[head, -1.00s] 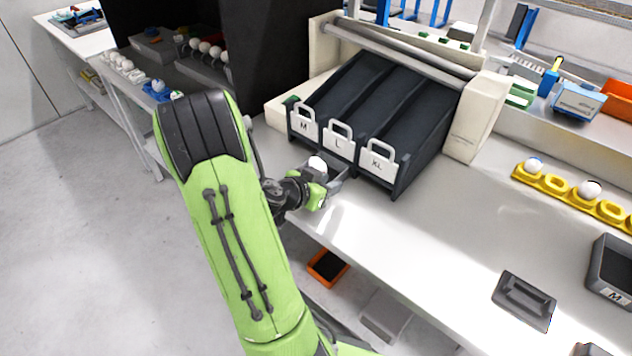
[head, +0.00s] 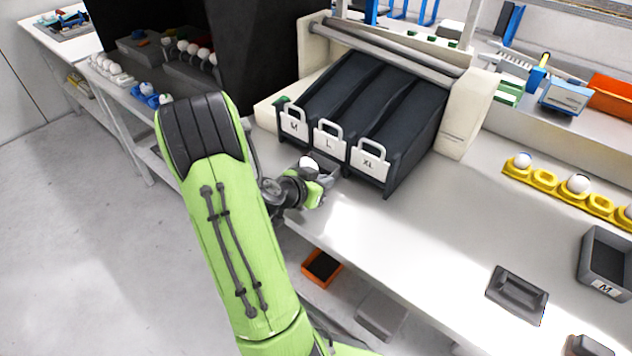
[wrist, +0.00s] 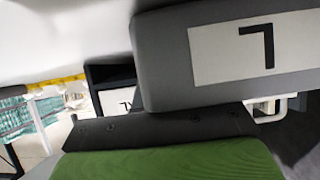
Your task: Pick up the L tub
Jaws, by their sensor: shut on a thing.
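The L tub is a small grey open box with a white label marked L; it fills the upper right of the wrist view (wrist: 165,62), its letter upside down there. In the head view the tub (head: 328,167) is small and partly hidden by my gripper, just in front of the sorting chutes. A white egg (head: 309,163) shows at the tub. My gripper (head: 316,186) is shut on the tub from its front side. In the wrist view a dark finger plate lies along the tub's edge. I cannot tell whether the tub touches the table.
Three dark chutes with tags M (head: 293,122), L (head: 329,140) and XL (head: 370,161) stand behind the tub. A yellow egg holder (head: 545,180) is at right. A grey M tub (head: 607,264) and a dark tray (head: 517,292) lie nearer. The table's middle is clear.

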